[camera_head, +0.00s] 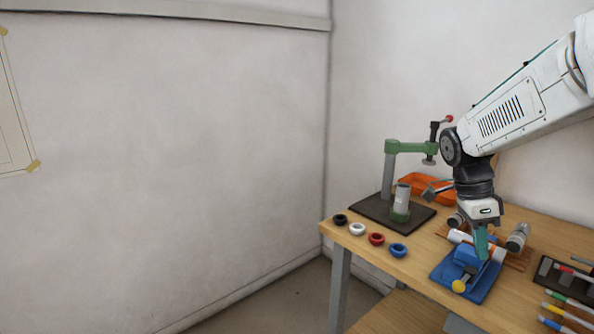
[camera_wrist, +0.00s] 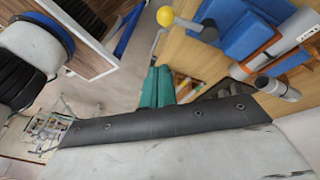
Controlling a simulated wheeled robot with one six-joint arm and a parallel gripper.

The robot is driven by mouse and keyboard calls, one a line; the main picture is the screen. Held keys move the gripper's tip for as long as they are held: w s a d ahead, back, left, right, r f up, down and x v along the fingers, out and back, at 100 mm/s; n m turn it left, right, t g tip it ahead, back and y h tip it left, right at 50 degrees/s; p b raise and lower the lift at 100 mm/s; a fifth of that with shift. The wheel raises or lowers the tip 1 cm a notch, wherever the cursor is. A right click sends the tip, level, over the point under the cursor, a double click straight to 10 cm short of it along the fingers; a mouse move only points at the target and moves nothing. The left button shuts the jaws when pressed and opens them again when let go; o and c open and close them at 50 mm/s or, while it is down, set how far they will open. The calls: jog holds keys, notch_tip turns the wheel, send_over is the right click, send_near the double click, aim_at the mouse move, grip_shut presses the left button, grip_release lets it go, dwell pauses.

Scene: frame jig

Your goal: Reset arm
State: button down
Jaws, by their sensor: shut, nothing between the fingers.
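My gripper (camera_head: 481,243) points down over the right part of the wooden table (camera_head: 424,262), just above or beside the blue jig (camera_head: 464,272) with its yellow-knobbed lever. Its teal fingers are together with nothing between them. In the wrist view the shut fingers (camera_wrist: 157,86) show at the centre. The blue jig (camera_wrist: 245,28) and the yellow knob (camera_wrist: 165,16) also show at the top there. A white tube lies across the jig behind my fingers. I cannot tell whether the fingertips touch the jig.
A green-armed press (camera_head: 410,147) on a dark base stands at the back left, with an orange tray (camera_head: 428,186) behind it. Black, white, red (camera_head: 376,239) and blue rings line the table's left edge. Grey cylinders (camera_head: 517,237) and coloured pens (camera_head: 568,309) are at right.

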jog(key=s+a+r+n+t+y, duration=0.1)
jog(key=s+a+n+t, duration=0.1)
jog(key=s+a+n, duration=0.4)
jog(key=s+a+r+n+t+y, duration=0.1)
jog(key=s+a+n, duration=0.5)
jog(key=s+n, duration=0.9)
jog(key=shift+s+r+n+t+y, duration=0.3)
jog(key=shift+s+r+t, duration=0.15)
jog(key=shift+r+t, duration=0.3)
